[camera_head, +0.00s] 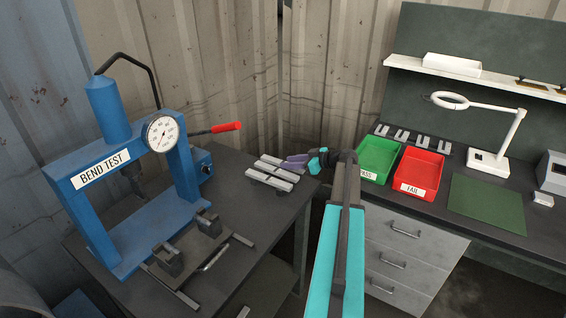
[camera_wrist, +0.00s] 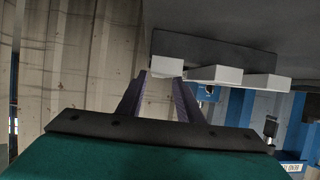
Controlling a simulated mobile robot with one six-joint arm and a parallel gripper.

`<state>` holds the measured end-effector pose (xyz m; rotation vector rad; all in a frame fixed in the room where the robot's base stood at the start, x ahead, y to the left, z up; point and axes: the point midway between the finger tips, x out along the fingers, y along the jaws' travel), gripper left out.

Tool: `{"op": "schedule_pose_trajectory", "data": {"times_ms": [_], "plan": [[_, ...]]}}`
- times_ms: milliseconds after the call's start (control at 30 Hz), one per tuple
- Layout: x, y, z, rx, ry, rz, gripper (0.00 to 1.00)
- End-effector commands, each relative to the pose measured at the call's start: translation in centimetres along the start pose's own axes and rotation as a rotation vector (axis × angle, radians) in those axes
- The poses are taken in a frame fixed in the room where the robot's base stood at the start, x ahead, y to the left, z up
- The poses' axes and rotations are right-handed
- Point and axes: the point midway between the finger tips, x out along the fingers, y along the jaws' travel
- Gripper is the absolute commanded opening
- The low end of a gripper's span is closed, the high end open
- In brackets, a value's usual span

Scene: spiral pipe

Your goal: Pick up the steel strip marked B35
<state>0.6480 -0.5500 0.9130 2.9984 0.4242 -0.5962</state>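Several pale steel strips (camera_head: 270,179) lie side by side on a dark rack at the right of the press bench. No B35 mark can be read on them in either view. In the wrist view three strip ends show in a row: a left one (camera_wrist: 166,67), a middle one (camera_wrist: 216,75) and a right one (camera_wrist: 266,82). My gripper (camera_head: 289,164) is at the right end of the strips, its purple fingers pointing at them. In the wrist view my gripper (camera_wrist: 160,80) is open, its fingertips apart near the left strip end. Contact cannot be told.
The blue bend test press (camera_head: 117,165) stands on the dark bench to the left, with a red-tipped lever (camera_head: 226,127). A green PASS bin (camera_head: 379,157) and a red FAIL bin (camera_head: 419,172) sit on the right workbench. A corrugated wall is behind.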

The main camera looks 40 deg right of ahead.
Motion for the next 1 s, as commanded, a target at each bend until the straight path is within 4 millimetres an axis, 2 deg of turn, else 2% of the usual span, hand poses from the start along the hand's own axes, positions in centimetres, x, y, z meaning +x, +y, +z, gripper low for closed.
{"op": "schedule_pose_trajectory", "data": {"times_ms": [200,767,933,967,1000], "plan": [[1.7,0.0,-0.1,0.0,0.0,0.001,0.33],[1.7,0.0,0.1,0.0,0.0,0.002,0.33],[1.7,0.0,0.1,0.0,0.0,0.002,0.04],[1.7,0.0,0.1,0.0,0.0,0.002,0.0],[1.7,0.1,0.1,0.0,0.0,0.002,0.0]]}}
